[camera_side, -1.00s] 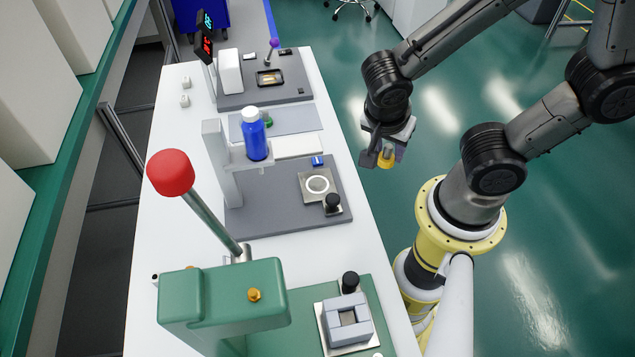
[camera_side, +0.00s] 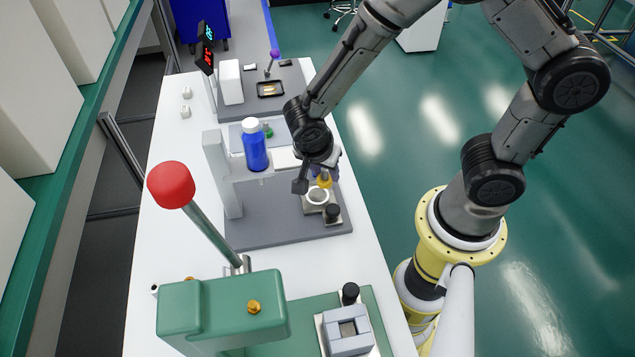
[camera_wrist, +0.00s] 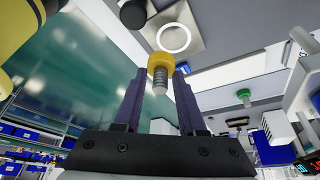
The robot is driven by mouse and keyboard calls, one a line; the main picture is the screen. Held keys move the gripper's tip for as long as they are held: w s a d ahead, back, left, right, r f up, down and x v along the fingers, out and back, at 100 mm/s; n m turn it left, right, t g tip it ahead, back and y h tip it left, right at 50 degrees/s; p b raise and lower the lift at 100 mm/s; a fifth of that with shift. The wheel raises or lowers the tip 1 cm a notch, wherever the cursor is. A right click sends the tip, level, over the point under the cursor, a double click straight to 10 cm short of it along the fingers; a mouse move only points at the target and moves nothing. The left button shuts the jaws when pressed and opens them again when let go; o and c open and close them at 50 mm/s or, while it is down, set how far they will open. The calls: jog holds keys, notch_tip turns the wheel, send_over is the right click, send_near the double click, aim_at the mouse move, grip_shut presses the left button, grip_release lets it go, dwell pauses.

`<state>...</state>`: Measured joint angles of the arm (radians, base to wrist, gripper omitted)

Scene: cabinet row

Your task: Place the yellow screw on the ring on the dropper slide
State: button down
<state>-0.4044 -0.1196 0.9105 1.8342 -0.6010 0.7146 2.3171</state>
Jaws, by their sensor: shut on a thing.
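The yellow screw (camera_side: 324,182) is held in my gripper (camera_side: 323,174), just above and behind the white ring (camera_side: 316,196) in the side view. In the wrist view the yellow screw (camera_wrist: 161,62), with its grey threaded shank, sits between the purple fingers of my gripper (camera_wrist: 160,85). The white ring (camera_wrist: 173,38) shows beyond the screw head, apart from it, on a square metal plate. The dropper slide (camera_side: 285,215) is a grey base with an upright holder carrying a blue bottle with a white cap (camera_side: 255,147).
A black knob (camera_side: 332,212) stands beside the ring plate. The green press (camera_side: 222,305) with its red-knobbed lever (camera_side: 171,185) stands in front. A device with a purple-knobbed lever (camera_side: 273,57) is farther back.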

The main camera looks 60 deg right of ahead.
jog(key=shift+w+a+f, duration=0.1)
jog(key=shift+w+f, duration=0.8)
jog(key=shift+f, duration=1.7)
jog(key=shift+f, duration=0.1)
jog(key=shift+c, duration=2.4)
grip_release()
